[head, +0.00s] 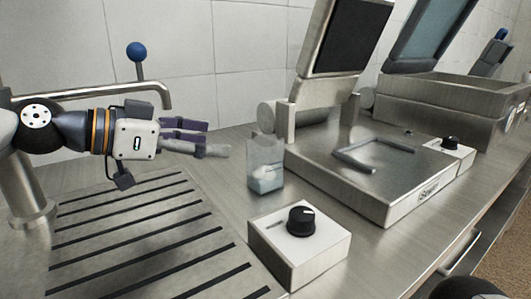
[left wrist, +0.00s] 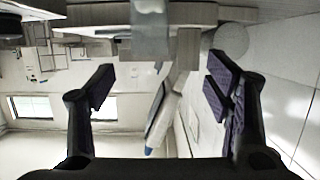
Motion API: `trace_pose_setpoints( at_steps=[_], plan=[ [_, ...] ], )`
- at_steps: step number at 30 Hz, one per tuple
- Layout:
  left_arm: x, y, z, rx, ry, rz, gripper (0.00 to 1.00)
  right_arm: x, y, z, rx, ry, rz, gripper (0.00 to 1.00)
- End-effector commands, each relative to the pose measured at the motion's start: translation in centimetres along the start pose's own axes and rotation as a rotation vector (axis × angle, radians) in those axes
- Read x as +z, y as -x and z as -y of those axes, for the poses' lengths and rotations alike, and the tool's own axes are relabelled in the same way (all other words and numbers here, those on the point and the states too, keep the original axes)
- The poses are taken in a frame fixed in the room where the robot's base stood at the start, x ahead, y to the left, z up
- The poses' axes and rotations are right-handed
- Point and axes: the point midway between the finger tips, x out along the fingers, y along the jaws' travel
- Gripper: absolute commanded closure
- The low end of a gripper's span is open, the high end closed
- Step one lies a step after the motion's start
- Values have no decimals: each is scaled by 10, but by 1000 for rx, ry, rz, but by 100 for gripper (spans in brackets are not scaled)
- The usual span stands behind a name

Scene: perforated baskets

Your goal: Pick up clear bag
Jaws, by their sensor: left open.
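The clear bag (head: 265,163) stands upright on the steel counter, see-through above with a pale, bluish content low down. My left gripper (head: 208,138) is to the left of the bag, level with its upper part, fingers pointing right towards it. The fingers are apart and empty, with a gap between them and the bag. In the left wrist view the open fingers of my left gripper (left wrist: 160,88) frame a clear space, and the bag (left wrist: 150,38) shows at the top, beyond the fingertips. My right gripper does not show.
A white box with a black knob (head: 300,235) stands in front of the bag. A steel machine with a raised lid (head: 350,165) is close to its right. A slatted drain board (head: 150,230) lies below my left arm, and a tap (head: 90,95) is behind it.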

Motion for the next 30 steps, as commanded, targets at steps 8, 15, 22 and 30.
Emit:
trace_pose_setpoints(
  at_steps=[8,15,22,30],
  plan=[
    [0,-57,-2,3,1,2,28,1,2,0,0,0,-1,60],
    [-10,-93,-9,4,-3,0,28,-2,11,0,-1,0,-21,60],
    [-7,-119,-8,0,2,1,28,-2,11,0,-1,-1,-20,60],
    [-7,-118,-8,0,1,1,53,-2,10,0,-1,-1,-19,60]
  ],
)
